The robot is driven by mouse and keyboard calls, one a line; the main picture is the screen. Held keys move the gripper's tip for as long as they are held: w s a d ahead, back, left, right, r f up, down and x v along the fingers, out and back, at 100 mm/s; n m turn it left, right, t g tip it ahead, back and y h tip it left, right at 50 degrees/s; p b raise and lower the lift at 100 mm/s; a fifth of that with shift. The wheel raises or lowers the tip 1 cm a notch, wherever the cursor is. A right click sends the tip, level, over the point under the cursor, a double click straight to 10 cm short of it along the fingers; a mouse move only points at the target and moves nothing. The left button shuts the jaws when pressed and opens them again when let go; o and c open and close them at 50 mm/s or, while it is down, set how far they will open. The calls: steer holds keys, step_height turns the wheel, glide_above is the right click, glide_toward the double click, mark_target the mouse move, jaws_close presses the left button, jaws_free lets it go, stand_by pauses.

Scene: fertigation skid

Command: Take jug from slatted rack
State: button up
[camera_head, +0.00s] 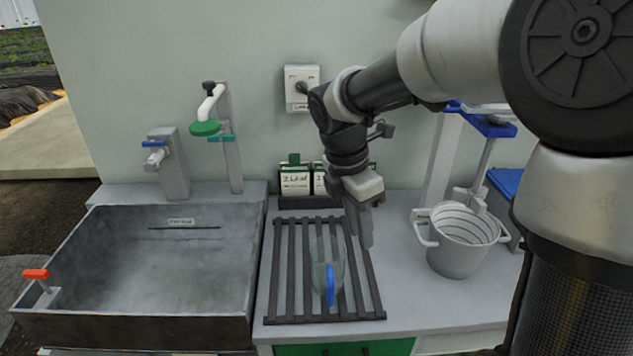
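A clear jug (318,262) with a blue handle (330,287) stands on the dark slatted rack (291,290), right of the rack's middle. The handle faces the front of the counter. My gripper (362,238) points down just right of and behind the jug, over the rack's right side. It appears apart from the jug, with nothing visible held. The fingers are seen nearly edge-on, so the gap between them is unclear.
A grey sink basin (160,270) with a red-handled valve (37,275) is at left. Taps stand behind it. Labelled bottles (296,181) stand behind the rack. The counter between rack and bucket is clear.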

mark_target(336, 274)
steer(key=w+a+f+y+b, duration=0.1)
steer(key=f, duration=0.4)
steer(key=w+a+f+b, duration=0.1)
steer(key=f, duration=0.4)
steer(key=w+a+f+y+b, duration=0.1)
steer(key=f, duration=0.4)
steer(key=shift+a+n+y+b, duration=0.3)
steer(key=shift+a+n, duration=0.1)
steer(key=shift+w+f+b, duration=0.2)
steer(key=shift+f+b, duration=0.75)
steer(key=shift+f, duration=1.95)
jaws_close()
